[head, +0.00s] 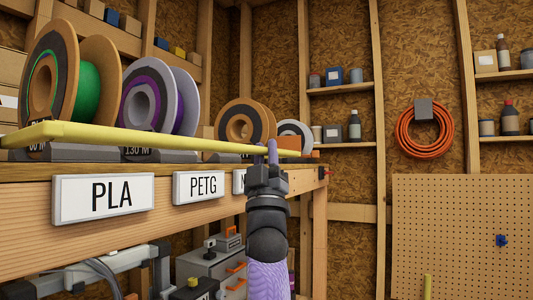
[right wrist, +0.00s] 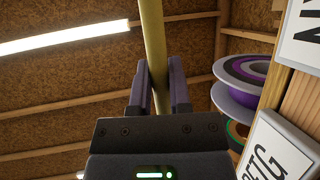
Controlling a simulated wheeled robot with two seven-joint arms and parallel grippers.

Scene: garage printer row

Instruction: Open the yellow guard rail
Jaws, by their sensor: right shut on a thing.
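The yellow guard rail (head: 130,138) is a long flat bar in the head view. It runs from the left edge towards the middle, in front of the spools along the front of the wooden shelf. My right gripper (head: 271,152) is at the far part of the rail, coming from below. In the right wrist view the rail (right wrist: 152,40) passes between the two fingers of my right gripper (right wrist: 158,88), which is shut on it. The fingers cover part of the rail. My left gripper is not in view.
A green spool (head: 88,92), a purple spool (head: 160,97) and others stand behind the rail. PLA (head: 104,198) and PETG (head: 199,187) signs sit on the shelf front. An orange coil (head: 423,145) hangs above a pegboard (head: 460,240) at right.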

